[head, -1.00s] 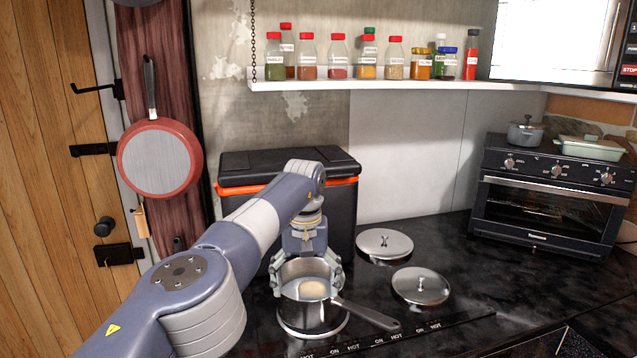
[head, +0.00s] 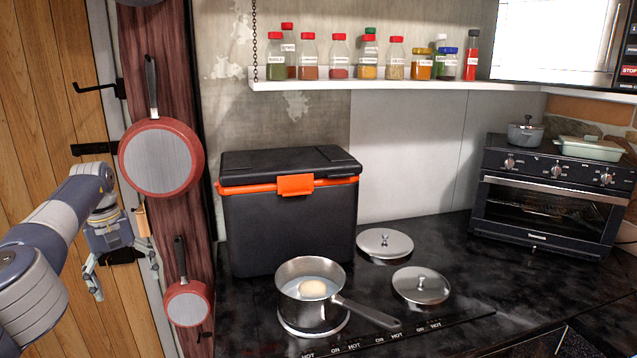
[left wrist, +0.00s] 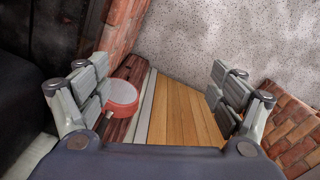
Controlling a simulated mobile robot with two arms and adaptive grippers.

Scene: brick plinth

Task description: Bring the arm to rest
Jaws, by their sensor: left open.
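My left arm comes in from the left in the head view, with its left gripper (head: 120,272) hanging at the far left in front of the wooden door. In the left wrist view the left gripper (left wrist: 160,95) has its fingers spread wide with nothing between them. It is well away from the steel saucepan (head: 300,312), which stands upright on the cooktop. A pale round item (head: 312,288) lies in the saucepan. My right gripper does not show.
Two red pans, a large one (head: 160,160) and a small one (head: 187,303), hang on the post beside my gripper. A black cool box (head: 290,228) stands behind the saucepan. Two steel lids (head: 384,243), (head: 421,286) lie right of it. The wooden door (head: 45,110) is behind my arm.

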